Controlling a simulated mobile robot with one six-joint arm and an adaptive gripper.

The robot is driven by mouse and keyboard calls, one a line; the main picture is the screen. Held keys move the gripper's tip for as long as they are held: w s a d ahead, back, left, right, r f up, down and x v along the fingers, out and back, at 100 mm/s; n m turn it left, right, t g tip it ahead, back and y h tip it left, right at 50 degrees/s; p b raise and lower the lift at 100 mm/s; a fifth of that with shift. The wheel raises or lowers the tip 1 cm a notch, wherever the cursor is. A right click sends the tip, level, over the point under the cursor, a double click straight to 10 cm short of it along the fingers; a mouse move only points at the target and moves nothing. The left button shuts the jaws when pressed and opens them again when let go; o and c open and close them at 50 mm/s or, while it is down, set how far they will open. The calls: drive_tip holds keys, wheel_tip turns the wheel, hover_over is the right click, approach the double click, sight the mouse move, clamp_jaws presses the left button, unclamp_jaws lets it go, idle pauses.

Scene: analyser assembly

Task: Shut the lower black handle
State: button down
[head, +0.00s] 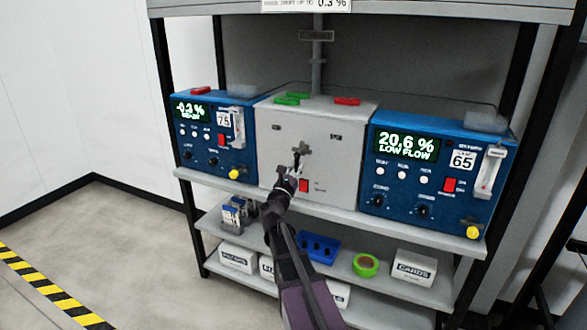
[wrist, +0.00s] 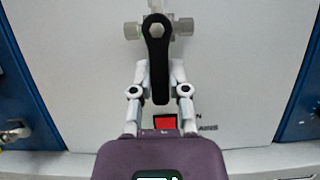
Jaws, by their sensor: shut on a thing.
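The black handle (wrist: 158,55) is on a grey valve fitting (wrist: 131,30) on the front of the pale grey cabinet. In the wrist view it hangs straight down from its pivot bolt. My gripper (wrist: 160,78) has one finger on each side of the handle's lower part and is shut on it. In the head view my gripper (head: 294,172) reaches up to the fitting (head: 303,149) at the middle of the cabinet front (head: 340,165). The handle is small and partly hidden there. No second black handle can be made out.
A red square (wrist: 166,122) is on the panel just below the handle. Blue analysers stand left (head: 215,145) and right (head: 400,195) of the cabinet on the shelf. Red and green pieces lie on the cabinet top. A lower shelf holds a blue tray (head: 318,258) and boxes.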

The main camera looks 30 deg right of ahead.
drive_tip(key=shift+s+d, duration=0.1)
drive_tip(key=shift+s, duration=0.05)
idle(0.3)
drive_tip(key=c, duration=0.6)
unclamp_jaws()
